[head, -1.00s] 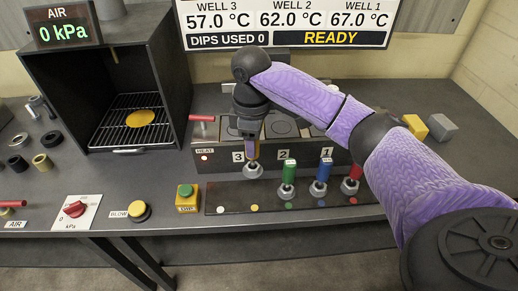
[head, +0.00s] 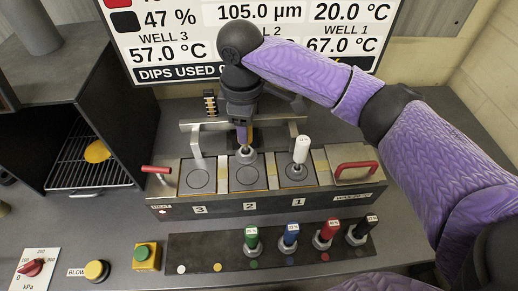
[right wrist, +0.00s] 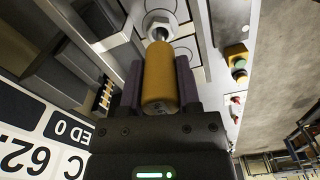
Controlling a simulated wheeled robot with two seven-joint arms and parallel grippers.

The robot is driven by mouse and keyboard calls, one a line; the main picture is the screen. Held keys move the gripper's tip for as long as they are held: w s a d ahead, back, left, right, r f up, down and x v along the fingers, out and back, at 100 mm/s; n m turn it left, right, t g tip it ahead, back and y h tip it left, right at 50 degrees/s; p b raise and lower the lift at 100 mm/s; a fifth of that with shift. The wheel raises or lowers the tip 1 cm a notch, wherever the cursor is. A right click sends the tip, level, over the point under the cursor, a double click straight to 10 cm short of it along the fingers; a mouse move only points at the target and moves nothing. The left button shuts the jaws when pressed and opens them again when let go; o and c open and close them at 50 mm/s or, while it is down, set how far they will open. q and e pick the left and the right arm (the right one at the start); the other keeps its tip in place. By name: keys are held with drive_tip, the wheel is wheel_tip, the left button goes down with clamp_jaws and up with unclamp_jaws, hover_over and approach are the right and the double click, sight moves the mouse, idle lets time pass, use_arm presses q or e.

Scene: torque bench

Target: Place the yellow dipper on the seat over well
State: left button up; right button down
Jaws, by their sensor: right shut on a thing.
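My right gripper (head: 243,128) is shut on the yellow dipper, pointing down. In the right wrist view the dipper's yellow handle (right wrist: 159,75) sits upright between the two dark fingers, with its metal hex foot (right wrist: 159,25) beyond them. In the head view the dipper's metal foot (head: 245,155) is at the back part of well 2 (head: 248,178); I cannot tell whether it touches the seat. The white dipper (head: 301,150) stands at well 1 (head: 297,176). Well 3 (head: 197,179) has no dipper. My left gripper is not in view.
Green (head: 251,238), blue (head: 290,235), red (head: 327,231) and black (head: 363,228) dippers stand in the front rack (head: 205,248); its white and yellow spots are empty. A red-handled lid (head: 354,168) is right of the wells. An oven with a rack (head: 75,170) stands left.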

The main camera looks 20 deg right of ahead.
sight(247, 151)
wheel_tip(247, 151, down, 8)
drive_tip(key=shift+r+b, duration=0.15)
drive_tip(key=shift+b, duration=0.9)
drive_tip(key=shift+r, duration=0.1)
drive_tip(key=shift+c, duration=1.6)
unclamp_jaws()
wheel_tip(247, 151, up, 11)
drive_tip(key=p, duration=0.4)
drive_tip(key=shift+r, duration=0.55)
